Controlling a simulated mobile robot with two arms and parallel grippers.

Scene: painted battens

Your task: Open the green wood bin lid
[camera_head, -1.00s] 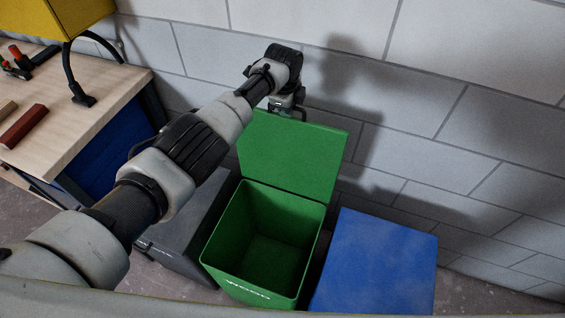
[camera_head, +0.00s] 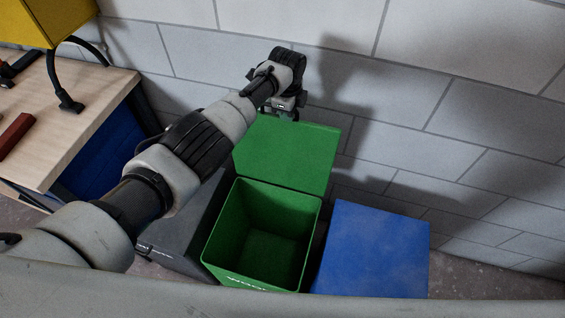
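The green wood bin (camera_head: 215,240) stands on the floor against the wall, with an empty-looking inside. Its green lid (camera_head: 287,155) is swung up and stands open at the back, near the wall. My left arm reaches over from the left, and my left gripper (camera_head: 287,112) is at the lid's top left edge. Its fingers are small and partly hidden behind the lid, so I cannot tell whether they are open or shut. My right gripper is not in view.
A blue bin with a closed lid (camera_head: 372,250) stands to the right of the green bin. A dark grey bin (camera_head: 185,235) stands to its left, partly under my arm. A wooden workbench (camera_head: 70,120) with a dark red batten (camera_head: 14,134) and a yellow object (camera_head: 45,20) is at the left.

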